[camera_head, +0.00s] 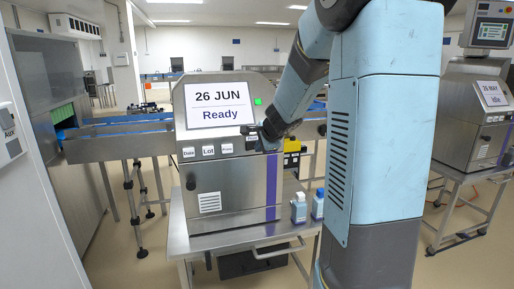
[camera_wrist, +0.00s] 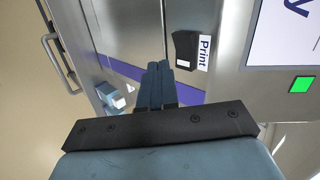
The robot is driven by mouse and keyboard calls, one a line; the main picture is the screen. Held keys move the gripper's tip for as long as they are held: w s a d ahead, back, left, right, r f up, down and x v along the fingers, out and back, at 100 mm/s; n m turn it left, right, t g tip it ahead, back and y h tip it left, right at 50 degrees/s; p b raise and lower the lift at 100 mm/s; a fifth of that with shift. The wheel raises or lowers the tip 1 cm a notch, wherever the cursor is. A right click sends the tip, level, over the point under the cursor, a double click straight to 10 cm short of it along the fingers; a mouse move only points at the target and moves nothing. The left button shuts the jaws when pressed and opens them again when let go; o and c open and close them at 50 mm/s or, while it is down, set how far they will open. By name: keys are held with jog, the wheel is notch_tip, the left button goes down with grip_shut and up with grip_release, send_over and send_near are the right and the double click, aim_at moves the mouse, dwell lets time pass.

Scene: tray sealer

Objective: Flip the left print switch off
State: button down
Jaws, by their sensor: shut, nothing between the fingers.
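The left machine (camera_head: 235,190) is a steel cabinet with a screen (camera_head: 220,103) reading "26 JUN Ready" and a lit green square (camera_head: 258,102). In the wrist view, its black print switch (camera_wrist: 184,50) sits beside a white label (camera_wrist: 204,53) reading "Print". My gripper (camera_wrist: 160,68) is shut and empty, its fingertips just left of the switch in that view. I cannot tell whether they touch it. In the head view, my gripper (camera_head: 266,143) is at the machine's front right and covers much of the switch area. The switch's tilt is not clear.
Labelled controls Date (camera_head: 188,152) and Lot (camera_head: 208,150) are left of my gripper. Small bottles (camera_head: 299,208) stand on the steel table by the cabinet. A blue conveyor (camera_head: 120,128) runs behind.

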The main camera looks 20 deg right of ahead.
jog(key=v, duration=0.8)
jog(key=shift+s+a+r, duration=0.2)
jog(key=shift+s+a, duration=0.05)
jog(key=shift+s, duration=0.15)
jog(key=shift+s+a+f, duration=0.1)
jog(key=shift+a+f, duration=0.05)
jog(key=shift+f, duration=0.1)
dwell(0.7)
send_near(250, 150)
notch_tip(250, 150, down, 4)
jog(key=shift+w+a, duration=0.1)
jog(key=shift+w, duration=2.1)
